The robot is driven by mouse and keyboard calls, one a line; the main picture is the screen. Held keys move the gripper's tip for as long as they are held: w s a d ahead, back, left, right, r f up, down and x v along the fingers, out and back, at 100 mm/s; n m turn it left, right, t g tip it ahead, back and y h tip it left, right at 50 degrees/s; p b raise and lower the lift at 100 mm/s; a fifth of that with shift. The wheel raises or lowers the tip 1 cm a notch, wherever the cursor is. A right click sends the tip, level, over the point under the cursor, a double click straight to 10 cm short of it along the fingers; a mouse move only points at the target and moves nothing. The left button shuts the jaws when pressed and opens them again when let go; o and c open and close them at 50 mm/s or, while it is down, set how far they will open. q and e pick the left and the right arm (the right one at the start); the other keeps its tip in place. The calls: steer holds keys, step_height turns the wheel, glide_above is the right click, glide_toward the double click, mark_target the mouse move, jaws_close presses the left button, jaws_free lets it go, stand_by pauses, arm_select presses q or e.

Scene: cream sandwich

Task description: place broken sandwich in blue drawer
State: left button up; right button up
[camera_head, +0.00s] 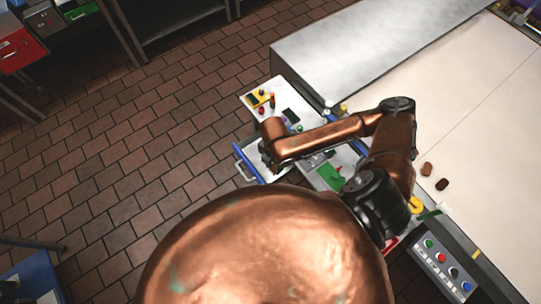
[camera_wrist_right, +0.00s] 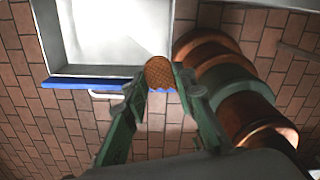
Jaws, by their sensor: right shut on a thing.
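A round brown piece of sandwich (camera_wrist_right: 158,72) with a waffle-like face is pinched between the fingertips of my right gripper (camera_wrist_right: 156,86) in the right wrist view. The blue drawer (camera_wrist_right: 92,84) is pulled open, with a pale, empty-looking inside and a handle on its blue front. The piece is held by the drawer's front edge, overlapping it in this view; its height above it is hard to tell. In the head view the drawer's blue front (camera_head: 247,164) shows left of my right arm, and the held piece is hidden. My left gripper is not in view.
Two brown pieces (camera_head: 427,169) lie on the pale conveyor (camera_head: 475,130). A button panel (camera_head: 443,262) stands at lower right. A white surface with small items (camera_head: 262,98) lies behind the drawer. Brick floor (camera_head: 150,150) is clear at left.

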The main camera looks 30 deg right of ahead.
steer(key=w+d+f+n+p, duration=0.1)
steer(key=w+f, duration=0.2)
steer(key=w+d+f+n+p, duration=0.1)
steer(key=w+d+f+n, duration=0.1)
steer(key=w+f, duration=0.1)
steer(key=w+d+f+n+p, duration=0.1)
steer(key=w+f+n, duration=0.1)
steer(key=w+f, duration=0.1)
steer(key=shift+w+d+f, duration=0.1)
steer(key=shift+d+f, duration=0.05)
steer(key=shift+f, duration=0.1)
steer(key=shift+w+d+f, duration=0.1)
steer(key=shift+w+f, duration=0.25)
steer(key=shift+f, duration=0.15)
steer(key=shift+w+d+f+n, duration=0.1)
steer(key=shift+f+n, duration=0.05)
steer(key=shift+f, duration=0.75)
steer(key=shift+w+f+n, duration=0.1)
steer(key=shift+f+n, duration=0.05)
steer(key=shift+f, duration=0.7)
steer(key=shift+f, duration=0.1)
steer(key=o, duration=0.4)
steer(key=shift+c, duration=0.2)
steer(key=shift+o, duration=0.5)
